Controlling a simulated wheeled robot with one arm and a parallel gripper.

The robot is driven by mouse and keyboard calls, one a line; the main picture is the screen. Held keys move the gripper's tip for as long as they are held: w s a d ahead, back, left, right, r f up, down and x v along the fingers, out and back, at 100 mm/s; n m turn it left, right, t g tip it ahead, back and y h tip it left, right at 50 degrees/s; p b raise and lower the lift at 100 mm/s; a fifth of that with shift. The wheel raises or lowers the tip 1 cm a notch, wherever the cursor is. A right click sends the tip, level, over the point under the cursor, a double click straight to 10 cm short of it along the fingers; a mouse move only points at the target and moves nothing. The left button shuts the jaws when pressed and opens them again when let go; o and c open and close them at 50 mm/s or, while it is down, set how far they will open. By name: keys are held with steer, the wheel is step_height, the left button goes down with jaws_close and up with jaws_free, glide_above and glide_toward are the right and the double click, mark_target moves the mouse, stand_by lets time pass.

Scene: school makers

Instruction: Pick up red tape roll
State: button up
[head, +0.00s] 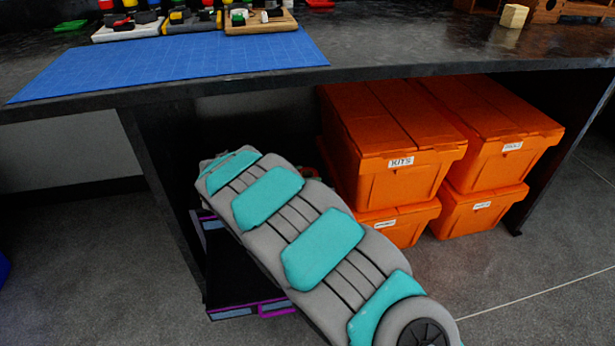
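I cannot make out a red tape roll for certain. A small red object (320,3) lies at the far top edge of the worktop, cut off by the frame, and its shape is unclear. My grey arm with teal pads crosses the lower middle, in front of the table. I cannot pick out my gripper or its fingertips.
A blue cutting mat (180,62) lies on the dark worktop (400,60). Orange lidded bins (400,145) are stacked beneath. A wooden block (513,16) sits far right. The worktop between mat and block is largely clear.

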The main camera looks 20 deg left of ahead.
steer(key=c, duration=0.8)
steer(key=shift+r, duration=0.1)
steer(key=shift+c, duration=0.2)
